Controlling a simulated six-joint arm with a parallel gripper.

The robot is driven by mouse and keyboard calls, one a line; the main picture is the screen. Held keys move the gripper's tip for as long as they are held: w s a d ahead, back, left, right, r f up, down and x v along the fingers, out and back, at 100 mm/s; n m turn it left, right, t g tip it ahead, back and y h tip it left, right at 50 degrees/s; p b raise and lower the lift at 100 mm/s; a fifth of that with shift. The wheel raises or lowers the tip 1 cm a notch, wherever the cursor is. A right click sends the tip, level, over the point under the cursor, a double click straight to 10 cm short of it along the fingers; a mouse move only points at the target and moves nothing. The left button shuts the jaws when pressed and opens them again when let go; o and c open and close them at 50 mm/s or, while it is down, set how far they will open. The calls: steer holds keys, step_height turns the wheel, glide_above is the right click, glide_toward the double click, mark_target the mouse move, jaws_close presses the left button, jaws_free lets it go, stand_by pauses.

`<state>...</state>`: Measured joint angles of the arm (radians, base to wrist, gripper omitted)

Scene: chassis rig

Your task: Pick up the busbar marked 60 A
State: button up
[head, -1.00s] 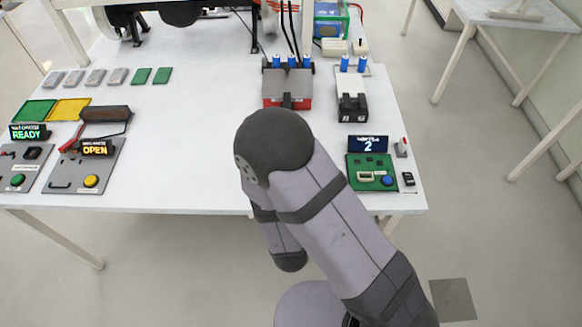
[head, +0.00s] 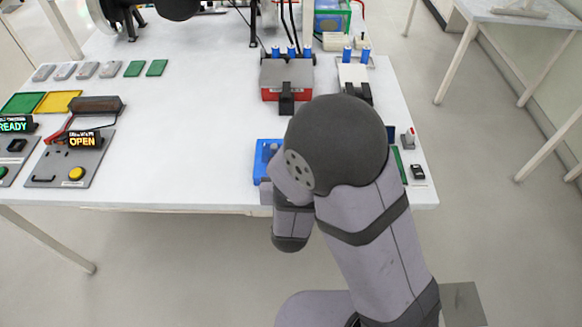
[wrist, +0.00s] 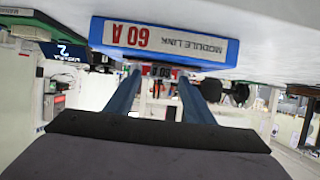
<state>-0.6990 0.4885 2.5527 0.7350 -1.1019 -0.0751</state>
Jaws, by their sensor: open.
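A blue holder (wrist: 165,42) with a white label reading "MODULE LINK" and a red "60 A" shows upside down at the top of the wrist view. In the head view a blue piece (head: 262,158) shows near the table's front edge, partly hidden by my arm. My gripper (wrist: 160,72) is open, with its two blue fingers reaching toward the holder's lower edge in the wrist picture. A small dark marked piece (wrist: 162,71) shows between the fingertips; its marking is too small to read surely, and I cannot tell if the fingers touch it.
A red and grey box (head: 287,80) and a white box (head: 354,75) with blue terminals stand behind. Panels with lit "READY" and "OPEN" displays (head: 82,140) are at left. My arm covers most of the green board at right. The table's middle is clear.

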steer(key=shift+w+f+b, duration=0.35)
steer(key=shift+w+b, duration=0.2)
steer(key=shift+b, duration=1.05)
steer(key=shift+w+r+b, duration=0.1)
steer(key=shift+w+b, duration=0.1)
steer(key=shift+b, duration=0.3)
steer(key=c, duration=1.2)
